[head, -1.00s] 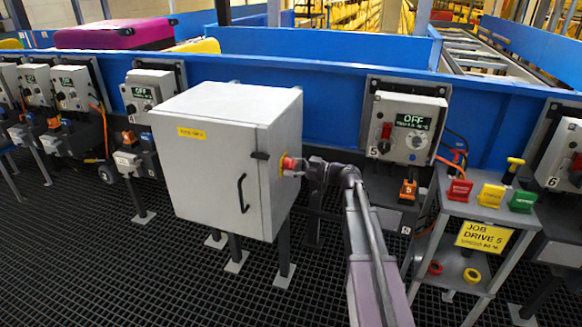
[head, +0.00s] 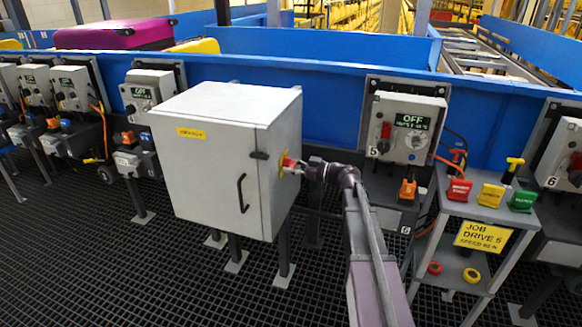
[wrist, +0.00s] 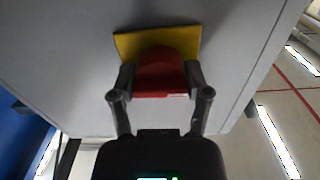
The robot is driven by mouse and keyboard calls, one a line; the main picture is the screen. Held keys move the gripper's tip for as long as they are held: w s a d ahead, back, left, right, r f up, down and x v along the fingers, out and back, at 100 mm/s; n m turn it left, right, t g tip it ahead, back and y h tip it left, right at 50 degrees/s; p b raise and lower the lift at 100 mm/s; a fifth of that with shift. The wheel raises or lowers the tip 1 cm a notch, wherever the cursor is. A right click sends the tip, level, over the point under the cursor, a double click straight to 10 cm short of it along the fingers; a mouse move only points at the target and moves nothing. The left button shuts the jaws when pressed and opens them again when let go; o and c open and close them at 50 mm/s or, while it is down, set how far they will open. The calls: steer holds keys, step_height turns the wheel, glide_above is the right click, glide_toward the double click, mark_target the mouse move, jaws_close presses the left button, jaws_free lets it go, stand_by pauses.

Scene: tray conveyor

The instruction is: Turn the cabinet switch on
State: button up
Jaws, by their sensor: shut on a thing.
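The grey cabinet (head: 215,165) stands left of centre in the head view, with its door shut. The cabinet switch is a red knob (head: 287,164) on its right side. In the wrist view the red knob (wrist: 161,72) sits on a yellow plate (wrist: 128,43). My gripper (head: 298,168) is at the knob. In the wrist view its two fingers (wrist: 160,84) are on either side of the knob and shut on it. The knob's far part and its markings are hidden or too blurred to read.
A control box (head: 405,125) reading OFF stands behind and right of my arm. A small stand (head: 475,213) with red, yellow and green tagged blocks and a JOB DRIVE 5 sign is at the right. The blue conveyor wall (head: 330,90) runs behind. Dark grated floor lies in front.

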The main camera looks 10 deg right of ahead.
steer(key=m, duration=0.4)
steer(key=shift+a+m, duration=0.1)
steer(key=shift+m, duration=0.2)
steer(key=m, duration=0.4)
steer(key=shift+m, duration=0.3)
steer(key=m, duration=0.4)
steer(key=shift+r, duration=0.1)
steer(key=shift+m, duration=2.2)
steer(key=o, duration=1.1)
steer(key=shift+a, duration=0.1)
steer(key=shift+o, duration=0.4)
